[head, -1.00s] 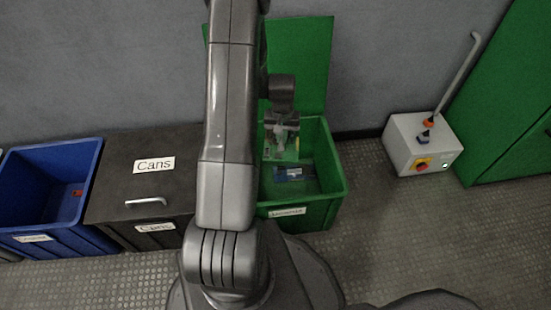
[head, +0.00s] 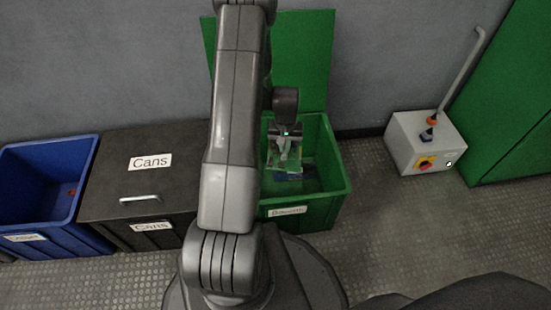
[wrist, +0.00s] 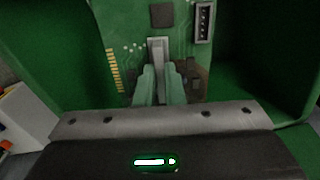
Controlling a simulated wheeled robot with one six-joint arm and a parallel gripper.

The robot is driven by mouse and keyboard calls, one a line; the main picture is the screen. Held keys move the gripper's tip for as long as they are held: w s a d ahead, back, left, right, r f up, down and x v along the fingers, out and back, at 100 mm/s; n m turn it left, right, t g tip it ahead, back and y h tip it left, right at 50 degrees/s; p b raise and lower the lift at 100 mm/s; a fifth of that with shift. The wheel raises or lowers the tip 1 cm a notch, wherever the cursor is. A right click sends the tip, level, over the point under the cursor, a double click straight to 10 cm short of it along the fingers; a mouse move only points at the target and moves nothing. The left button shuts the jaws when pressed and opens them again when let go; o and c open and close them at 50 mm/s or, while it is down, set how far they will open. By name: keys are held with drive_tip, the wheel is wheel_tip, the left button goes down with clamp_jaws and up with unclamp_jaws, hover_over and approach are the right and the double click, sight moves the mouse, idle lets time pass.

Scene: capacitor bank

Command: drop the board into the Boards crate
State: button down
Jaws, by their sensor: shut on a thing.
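A green circuit board with dark chips, a white connector and gold edge contacts fills the middle of the wrist view (wrist: 184,50). My gripper (wrist: 158,75) is shut on it; the pale fingers pinch a grey upright part on the board's face. In the head view my gripper (head: 286,150) holds the board (head: 288,168) over or within the mouth of an open green crate (head: 325,211). The label on the crate's front is too blurred to read surely. A blue item (head: 296,178) lies inside the crate, partly hidden by the board.
The crate's green lid (head: 305,60) stands open against the wall. To the left are a closed dark Cans box (head: 115,185) and an open blue crate (head: 70,222). A grey control box (head: 405,155) with a lever stands at right. Floor between is clear.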

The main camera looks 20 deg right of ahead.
drive_tip(key=c, duration=1.5)
unclamp_jaws()
drive_tip(key=shift+o, duration=0.2)
drive_tip(key=shift+r, duration=0.15)
wheel_tip(320, 180, up, 14)
drive_tip(key=p, duration=0.4)
drive_tip(key=shift+f+p, duration=0.2)
drive_tip(key=shift+p, duration=0.15)
drive_tip(key=shift+f, duration=0.1)
wheel_tip(320, 180, down, 13)
drive_tip(key=b, duration=0.4)
drive_tip(key=shift+f+b, duration=0.15)
drive_tip(key=shift+b, duration=0.25)
drive_tip(key=shift+r+p, duration=0.35)
drive_tip(key=shift+p, duration=0.1)
drive_tip(key=shift+r+p, duration=1.25)
drive_tip(key=shift+r, duration=0.8)
